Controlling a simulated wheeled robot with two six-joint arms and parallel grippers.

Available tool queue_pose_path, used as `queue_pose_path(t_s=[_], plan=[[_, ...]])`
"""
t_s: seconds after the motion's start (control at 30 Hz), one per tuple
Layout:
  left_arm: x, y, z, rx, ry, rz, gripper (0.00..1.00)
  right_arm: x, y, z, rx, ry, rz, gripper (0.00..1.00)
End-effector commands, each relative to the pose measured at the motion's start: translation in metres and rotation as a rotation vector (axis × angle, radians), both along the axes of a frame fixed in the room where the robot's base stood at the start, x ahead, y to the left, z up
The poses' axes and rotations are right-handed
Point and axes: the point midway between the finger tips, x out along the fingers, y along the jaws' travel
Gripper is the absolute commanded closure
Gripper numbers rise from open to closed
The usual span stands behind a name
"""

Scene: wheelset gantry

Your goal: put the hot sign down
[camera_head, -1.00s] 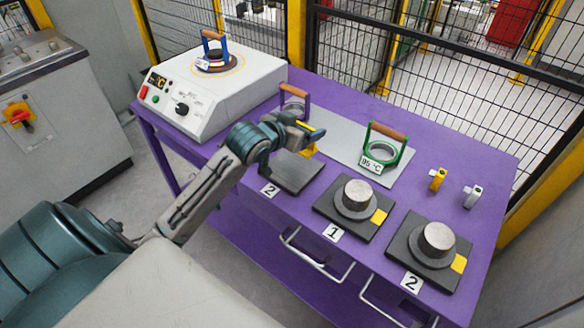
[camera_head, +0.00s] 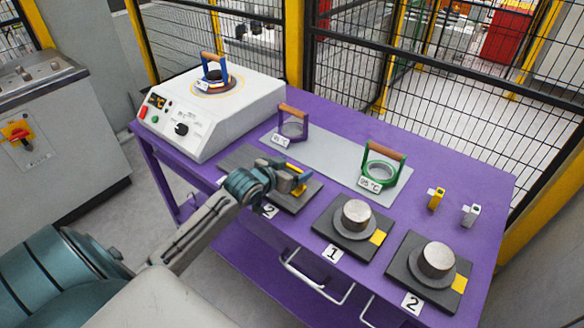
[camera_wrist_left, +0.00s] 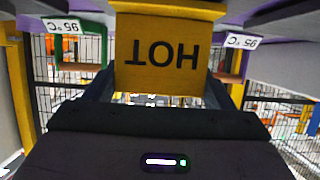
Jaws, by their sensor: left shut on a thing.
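The hot sign (camera_head: 299,184) is yellow and sits in my left gripper (camera_head: 285,180), over the dark plate (camera_head: 240,156) at the table's near left. In the left wrist view the sign (camera_wrist_left: 168,62) shows the word HOT upside down, between the dark fingers. My left gripper is shut on it. The arm and gripper cover part of the plate and its label 2. I cannot tell whether the sign touches the plate. My right gripper is not in view.
Two dark plates carry metal parts (camera_head: 355,216) (camera_head: 437,259) to the right. A purple-framed holder (camera_head: 292,124) and a green one (camera_head: 380,165) stand on a grey mat (camera_head: 333,155) behind. A white heater (camera_head: 215,110) stands left. Yellow and white small items (camera_head: 436,199) (camera_head: 470,214) stand at right.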

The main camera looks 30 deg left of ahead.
Motion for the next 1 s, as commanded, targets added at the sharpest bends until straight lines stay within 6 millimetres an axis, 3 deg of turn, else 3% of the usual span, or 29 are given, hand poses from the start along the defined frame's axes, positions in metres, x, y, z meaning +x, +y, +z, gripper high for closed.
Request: queue_pose_path(t_s=[0.33, 0.37, 0.43, 0.47, 0.8, 1.0], plan=[[0.000, 0.000, -0.004, 0.000, 0.000, 0.000, 0.46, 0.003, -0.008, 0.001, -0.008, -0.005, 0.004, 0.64], [0.000, 0.000, -0.003, 0.000, -0.001, 0.000, 0.18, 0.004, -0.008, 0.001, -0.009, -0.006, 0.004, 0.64], [0.000, 0.000, -0.003, 0.000, -0.001, 0.000, 0.04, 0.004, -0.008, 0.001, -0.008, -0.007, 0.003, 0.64], [0.000, 0.000, -0.003, 0.000, -0.001, 0.000, 0.02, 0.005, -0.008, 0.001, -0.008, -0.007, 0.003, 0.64], [-0.001, 0.000, 0.001, 0.002, -0.001, -0.001, 0.02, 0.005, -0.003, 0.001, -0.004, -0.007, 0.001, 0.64], [-0.028, 0.002, 0.010, 0.006, 0.001, -0.004, 0.02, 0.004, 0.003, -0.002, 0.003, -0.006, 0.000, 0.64]])
